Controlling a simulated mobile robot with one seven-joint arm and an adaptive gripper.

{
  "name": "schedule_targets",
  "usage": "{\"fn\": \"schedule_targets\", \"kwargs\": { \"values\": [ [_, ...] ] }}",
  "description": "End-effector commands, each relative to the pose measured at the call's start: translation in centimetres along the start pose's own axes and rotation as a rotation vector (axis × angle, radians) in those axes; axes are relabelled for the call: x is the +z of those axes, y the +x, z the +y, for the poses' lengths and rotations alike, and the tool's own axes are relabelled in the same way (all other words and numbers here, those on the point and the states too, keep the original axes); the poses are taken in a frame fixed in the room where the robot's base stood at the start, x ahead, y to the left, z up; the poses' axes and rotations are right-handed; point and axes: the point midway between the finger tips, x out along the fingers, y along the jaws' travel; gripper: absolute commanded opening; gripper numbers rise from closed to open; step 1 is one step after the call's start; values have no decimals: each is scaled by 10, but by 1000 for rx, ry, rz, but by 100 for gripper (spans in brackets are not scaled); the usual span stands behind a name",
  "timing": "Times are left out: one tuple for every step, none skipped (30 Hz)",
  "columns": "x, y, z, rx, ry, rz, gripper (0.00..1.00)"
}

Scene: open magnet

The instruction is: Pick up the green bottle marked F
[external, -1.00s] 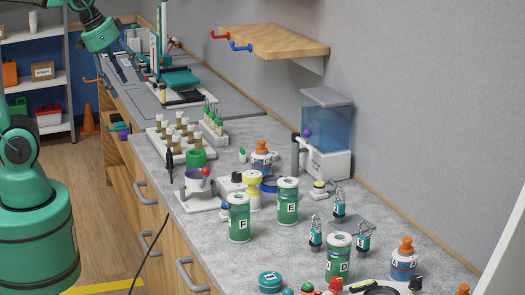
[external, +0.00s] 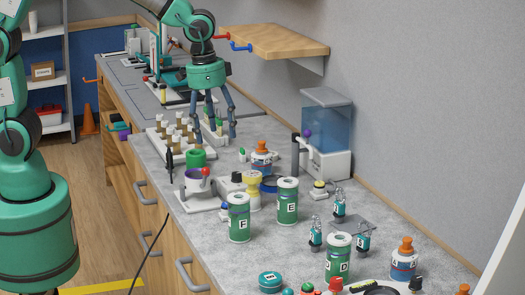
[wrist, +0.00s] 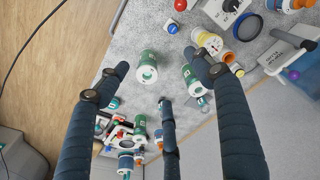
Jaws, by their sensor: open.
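The green bottle marked F (external: 239,218) stands upright on the grey counter, near its front edge. In the wrist view the bottle nearest the wooden floor (wrist: 147,68) appears to be it, between my left and middle fingers in the picture; its letter is not readable there. My gripper (external: 213,125) is open and empty, fingers pointing down above the vial racks, well behind the bottle. The fingers also spread across the wrist view (wrist: 163,82). A similar bottle marked E (external: 288,201) stands just right of F, and one marked D (external: 338,258) stands nearer the camera.
Small padlocks (external: 339,203) are right of E. A water dispenser (external: 326,135) stands by the wall, and a wooden shelf (external: 275,41) juts out above the counter.

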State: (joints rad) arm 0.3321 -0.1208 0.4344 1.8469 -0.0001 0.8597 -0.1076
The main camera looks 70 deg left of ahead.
Motion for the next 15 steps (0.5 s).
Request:
{"fn": "schedule_targets", "kwargs": {
  "values": [
    [-7, 15, 10, 0, 12, -20, 66],
    [-11, 24, 16, -1, 19, -30, 66],
    [-16, 35, 23, -1, 26, -42, 66],
    [-19, 43, 29, -2, 32, -51, 66],
    [-22, 51, 34, -2, 37, -60, 66],
    [-26, 61, 41, -3, 44, -70, 66],
    [-28, 69, 46, -4, 48, -78, 66],
    [-30, 76, 50, -4, 52, -85, 66],
    [-32, 85, 56, -5, 57, -93, 66],
    [-34, 90, 60, -6, 61, -99, 66],
    [-35, 95, 63, -6, 63, -103, 66],
    [-36, 102, 66, -7, 66, -109, 66],
    [-36, 105, 68, -7, 69, -113, 66],
    [-37, 108, 70, -8, 70, -115, 66],
    [-38, 111, 72, -8, 73, -117, 66]
  ]
}}
